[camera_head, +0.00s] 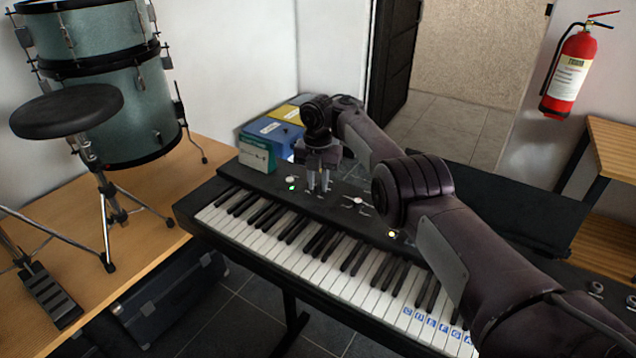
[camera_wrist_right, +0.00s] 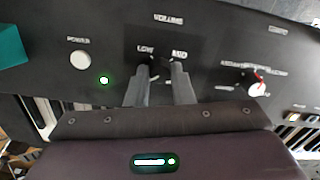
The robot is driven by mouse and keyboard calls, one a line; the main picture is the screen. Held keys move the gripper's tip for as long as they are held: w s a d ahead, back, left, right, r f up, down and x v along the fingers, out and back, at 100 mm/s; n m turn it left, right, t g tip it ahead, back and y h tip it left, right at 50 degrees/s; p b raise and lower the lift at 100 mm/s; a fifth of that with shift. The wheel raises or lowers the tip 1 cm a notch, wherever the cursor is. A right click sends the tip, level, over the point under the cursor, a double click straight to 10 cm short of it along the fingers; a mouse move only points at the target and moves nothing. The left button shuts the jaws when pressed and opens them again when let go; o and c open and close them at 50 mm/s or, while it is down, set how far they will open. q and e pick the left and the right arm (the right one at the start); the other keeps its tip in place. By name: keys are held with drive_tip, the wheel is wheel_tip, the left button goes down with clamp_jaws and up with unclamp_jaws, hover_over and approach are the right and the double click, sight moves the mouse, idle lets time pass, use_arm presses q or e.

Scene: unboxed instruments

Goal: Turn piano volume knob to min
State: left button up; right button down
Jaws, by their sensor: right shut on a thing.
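The piano (camera_head: 262,184) is a black keyboard with a control panel behind its keys. My right gripper (camera_head: 319,188) points down at the panel; in the right wrist view its two fingers (camera_wrist_right: 163,74) straddle the spot below the VOLUME label, beside small labels. It is shut on the volume knob, which the fingers hide, so its pointer cannot be read. A round white power button (camera_wrist_right: 81,60) and a lit green light (camera_wrist_right: 104,80) are left of the fingers. Another knob (camera_wrist_right: 258,84) with a red mark is to their right. My left gripper is not in view.
A green box (camera_head: 257,154) and a blue box (camera_head: 272,134) stand behind the piano's left end. A drum (camera_head: 118,115) and a black stool (camera_head: 68,110) are on the left. A fire extinguisher (camera_head: 570,75) hangs at the right.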

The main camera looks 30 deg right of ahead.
sight(318, 185)
drive_tip(key=shift+r+n, duration=0.1)
drive_tip(key=shift+n, duration=0.8)
drive_tip(key=c, duration=1.3)
unclamp_jaws()
drive_tip(key=shift+o, duration=0.2)
wheel_tip(318, 185, up, 8)
drive_tip(key=shift+f, duration=0.15)
